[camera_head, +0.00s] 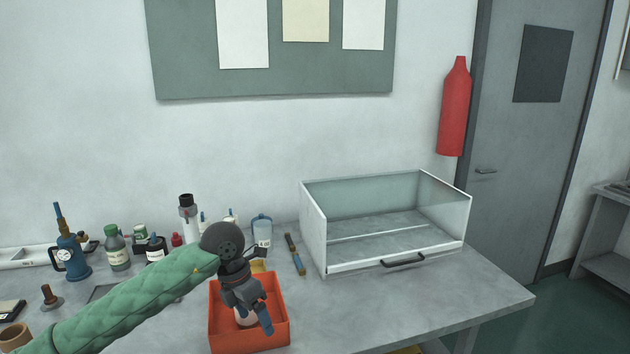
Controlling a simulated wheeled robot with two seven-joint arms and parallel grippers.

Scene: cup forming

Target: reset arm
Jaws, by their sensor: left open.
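My left arm comes in from the lower left in a green padded sleeve. Its gripper (257,318) is open and hangs over an orange-red box (279,340) near the front of the table. A small pale thing (246,320) shows inside the box beneath the gripper, partly hidden by it. I cannot tell whether the fingers touch it. My right gripper is not in the picture.
A clear-walled case (315,225) with a dark handle stands on the table (480,300) at right. Behind my arm are bottles, including a green-capped one (118,255), and a blue tool (70,258). A slim brown-and-blue tool (295,255) lies between box and case. The table's right front is clear.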

